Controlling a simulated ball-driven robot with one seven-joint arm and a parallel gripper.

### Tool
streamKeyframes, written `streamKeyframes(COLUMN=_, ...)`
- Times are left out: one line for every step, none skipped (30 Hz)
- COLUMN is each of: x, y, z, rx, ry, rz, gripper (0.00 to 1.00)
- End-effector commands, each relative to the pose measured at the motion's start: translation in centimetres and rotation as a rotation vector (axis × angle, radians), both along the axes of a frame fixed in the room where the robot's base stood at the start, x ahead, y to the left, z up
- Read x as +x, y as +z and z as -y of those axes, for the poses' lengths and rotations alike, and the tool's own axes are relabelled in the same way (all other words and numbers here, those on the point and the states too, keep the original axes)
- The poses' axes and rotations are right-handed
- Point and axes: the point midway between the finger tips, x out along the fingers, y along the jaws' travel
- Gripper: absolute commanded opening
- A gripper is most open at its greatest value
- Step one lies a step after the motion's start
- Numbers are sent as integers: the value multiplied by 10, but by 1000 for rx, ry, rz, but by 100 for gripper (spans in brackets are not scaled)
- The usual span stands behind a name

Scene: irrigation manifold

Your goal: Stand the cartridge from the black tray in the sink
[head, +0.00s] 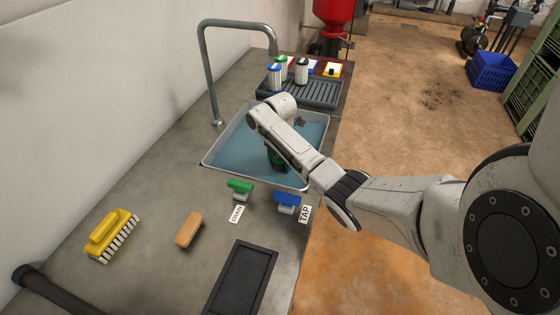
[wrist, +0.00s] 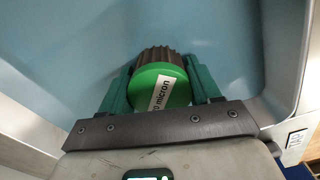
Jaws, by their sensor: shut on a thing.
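The cartridge (wrist: 178,88) has a bright green cap with a white label reading "micron" and a dark ribbed part. My gripper (wrist: 160,82) is shut on it, with a teal finger on each side. In the head view, my gripper (head: 277,157) reaches down into the sink (head: 225,148), and my arm hides much of it and most of the cartridge. I cannot tell whether the cartridge touches the sink floor. The sink's inside looks blue. The black tray (head: 241,281) at the front of the counter is empty.
A grey tap arches over the sink (head: 208,75). A green DRAIN handle (head: 240,187) and a blue TAP handle (head: 288,199) sit at its front edge. A ribbed rack (head: 315,92) behind holds several cartridges. A yellow brush (head: 108,232) and a tan block (head: 188,230) lie left.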

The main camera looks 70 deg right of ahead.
Motion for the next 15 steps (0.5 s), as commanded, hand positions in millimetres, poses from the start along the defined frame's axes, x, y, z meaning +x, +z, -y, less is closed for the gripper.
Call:
streamKeyframes(x=0, y=-3, z=0, rx=-1, ry=0, rz=0, gripper=27)
streamKeyframes(x=0, y=-3, z=0, rx=-1, ry=0, rz=0, gripper=27)
streamKeyframes(x=0, y=-4, z=0, rx=-1, ry=0, rz=1, gripper=27)
streamKeyframes(x=0, y=-4, z=0, rx=-1, ry=0, rz=1, gripper=27)
streamKeyframes(x=0, y=-4, z=0, rx=-1, ry=1, rz=1, gripper=27)
streamKeyframes(x=0, y=-3, z=0, rx=-1, ry=1, rz=1, gripper=27)
streamKeyframes(x=0, y=-3, z=0, rx=-1, ry=1, rz=1, gripper=27)
streamKeyframes(x=0, y=-3, z=0, rx=-1, ry=1, rz=1, gripper=27)
streamKeyframes(x=0, y=-4, z=0, rx=-1, ry=0, rz=1, gripper=27)
streamKeyframes(x=0, y=-4, z=0, rx=-1, ry=1, rz=1, gripper=27)
streamKeyframes(x=0, y=-5, z=0, rx=-1, ry=1, rz=1, gripper=27)
streamKeyframes(x=0, y=-7, z=0, rx=0, ry=1, rz=1, gripper=27)
streamKeyframes(x=0, y=-7, z=0, rx=0, ry=0, rz=1, gripper=63)
streamKeyframes(x=0, y=-6, z=0, rx=0, ry=0, rz=1, gripper=66)
streamKeyframes(x=0, y=-6, z=0, rx=0, ry=0, rz=1, gripper=70)
